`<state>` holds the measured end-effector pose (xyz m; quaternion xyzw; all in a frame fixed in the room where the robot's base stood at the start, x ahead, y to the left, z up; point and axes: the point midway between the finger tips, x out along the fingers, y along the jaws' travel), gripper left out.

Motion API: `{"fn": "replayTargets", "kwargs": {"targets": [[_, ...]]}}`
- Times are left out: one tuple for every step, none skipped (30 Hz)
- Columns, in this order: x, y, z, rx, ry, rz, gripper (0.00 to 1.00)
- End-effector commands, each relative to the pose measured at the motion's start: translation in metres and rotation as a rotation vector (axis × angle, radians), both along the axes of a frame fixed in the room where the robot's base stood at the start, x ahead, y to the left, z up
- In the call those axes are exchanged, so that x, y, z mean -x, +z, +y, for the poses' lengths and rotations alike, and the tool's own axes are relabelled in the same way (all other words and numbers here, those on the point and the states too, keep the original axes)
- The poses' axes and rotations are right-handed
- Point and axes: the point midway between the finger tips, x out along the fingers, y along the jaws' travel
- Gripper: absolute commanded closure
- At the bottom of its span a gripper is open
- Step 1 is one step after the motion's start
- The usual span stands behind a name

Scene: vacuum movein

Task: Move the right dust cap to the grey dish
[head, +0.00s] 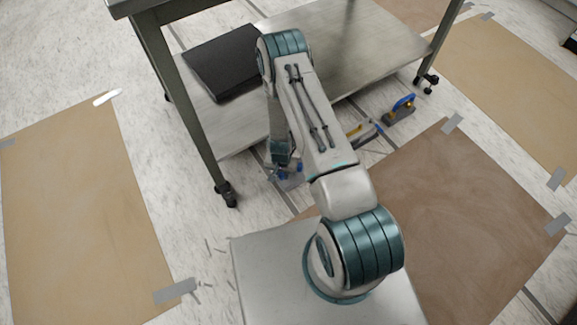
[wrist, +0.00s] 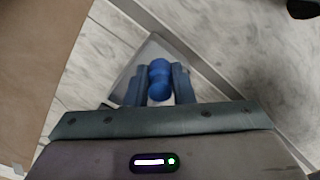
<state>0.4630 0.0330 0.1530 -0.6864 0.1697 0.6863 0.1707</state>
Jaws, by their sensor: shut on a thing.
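In the wrist view, my gripper (wrist: 159,78) is shut on a blue rounded piece with a narrow waist, which looks like the dust cap (wrist: 159,87). A flat grey surface with a pointed corner (wrist: 150,52) lies beyond the fingertips; I cannot tell whether it is the grey dish. In the head view, my gripper is low beside the table's near side, mostly hidden by my arm. Small blue spots and a grey piece (head: 291,181) show there, too small to tell apart. No clear grey dish can be made out.
A steel table (head: 225,125) with a black flat slab (head: 222,62) on its lower shelf stands behind my arm. Its caster leg (head: 228,195) is close on the left. A blue-handled tool (head: 400,108) lies right of my arm. Brown taped sheets (head: 75,210) cover parts of the floor.

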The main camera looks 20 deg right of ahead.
Motion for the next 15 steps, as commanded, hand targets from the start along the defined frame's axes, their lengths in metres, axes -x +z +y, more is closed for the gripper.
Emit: {"fn": "replayTargets", "kwargs": {"targets": [[-0.013,-0.007,-0.01,0.001,-0.071,-0.003,1.0],[-0.018,-0.009,-0.015,0.001,-0.11,-0.003,1.0],[-0.025,-0.011,-0.02,0.001,-0.152,-0.002,1.0],[-0.029,-0.012,-0.023,0.001,-0.179,-0.002,1.0],[-0.032,-0.013,-0.026,0.0,-0.199,-0.001,1.0],[-0.035,-0.014,-0.029,0.001,-0.222,0.0,1.0],[-0.036,-0.014,-0.03,0.001,-0.234,0.001,1.0],[-0.037,-0.015,-0.031,0.0,-0.242,0.002,1.0],[-0.038,-0.016,-0.032,0.0,-0.248,0.002,1.0],[-0.038,-0.017,-0.032,0.0,-0.25,0.002,1.0],[-0.038,-0.017,-0.032,0.0,-0.251,0.002,1.0],[-0.038,-0.019,-0.032,0.0,-0.251,0.002,1.0],[-0.038,-0.02,-0.032,0.0,-0.25,0.002,1.0],[-0.038,-0.022,-0.032,0.0,-0.25,0.002,1.0],[-0.038,-0.024,-0.032,0.0,-0.249,0.002,1.0]]}}
